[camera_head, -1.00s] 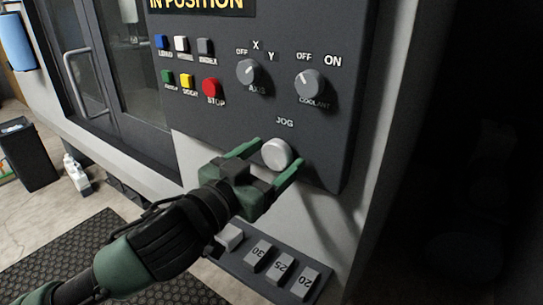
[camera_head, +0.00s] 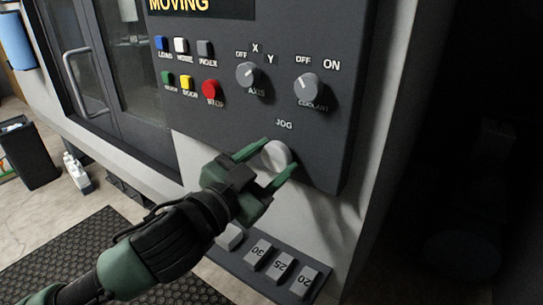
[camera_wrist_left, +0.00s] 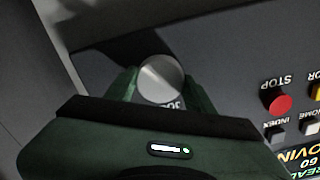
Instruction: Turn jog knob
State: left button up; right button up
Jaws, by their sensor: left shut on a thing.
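The jog knob (camera_head: 276,155) is a light grey round knob low on the dark control panel, under the JOG label. My left gripper (camera_head: 271,163) has one green finger on each side of the knob and is shut on it. In the left wrist view the knob (camera_wrist_left: 161,78) sits between the two finger tips (camera_wrist_left: 163,84). The display (camera_head: 200,6) at the top of the panel reads MOVING. My right gripper is not in view.
Above the knob are the axis knob (camera_head: 249,75), the coolant knob (camera_head: 309,88) and the red stop button (camera_head: 211,89). A shelf (camera_head: 237,264) with blocks numbered 30, 25 and 20 lies below. A black bin (camera_head: 26,153) and a white bottle (camera_head: 76,172) stand at the left.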

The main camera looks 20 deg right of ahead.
pick_arm(q)
jog(key=m+p, duration=0.1)
jog(key=m, duration=0.4)
jog(key=shift+m+p, duration=0.3)
jog(key=m+p, duration=0.1)
jog(key=m, duration=0.4)
jog(key=shift+p, duration=0.3)
jog(key=m+p, duration=0.1)
jog(key=m, duration=0.4)
jog(key=shift+m+p, duration=0.3)
jog(key=shift+m, duration=0.1)
jog(key=m+p, duration=0.1)
jog(key=m, duration=0.3)
jog(key=shift+f, duration=0.2)
jog(key=shift+m+p, duration=0.3)
jog(key=shift+m, duration=0.5)
jog(key=shift+f, duration=0.1)
jog(key=o, duration=1.4)
jog(key=shift+c, duration=0.2)
